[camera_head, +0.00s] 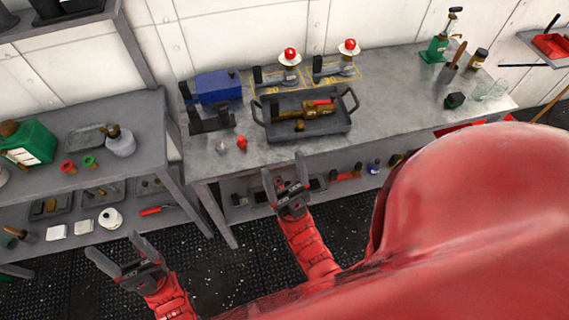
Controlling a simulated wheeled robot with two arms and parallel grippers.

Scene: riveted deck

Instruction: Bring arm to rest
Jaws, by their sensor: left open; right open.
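My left gripper (115,259) is at the lower left of the head view, over the dark floor in front of the left shelf. Its two fingers are spread and nothing is between them. My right gripper (284,177) is near the front edge of the grey workbench (385,130). Its fingers are apart and empty. Both red forearms reach up from the bottom of the view. Part of my own red body covers the lower right and hides the floor and the bench's right front there.
A dark tray (345,125) with tools stands on the bench, behind my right gripper. A small red item (242,142) lies near the front edge. A blue box (215,88) stands at the back. The left shelf (145,120) holds a green container (30,142) and several small items.

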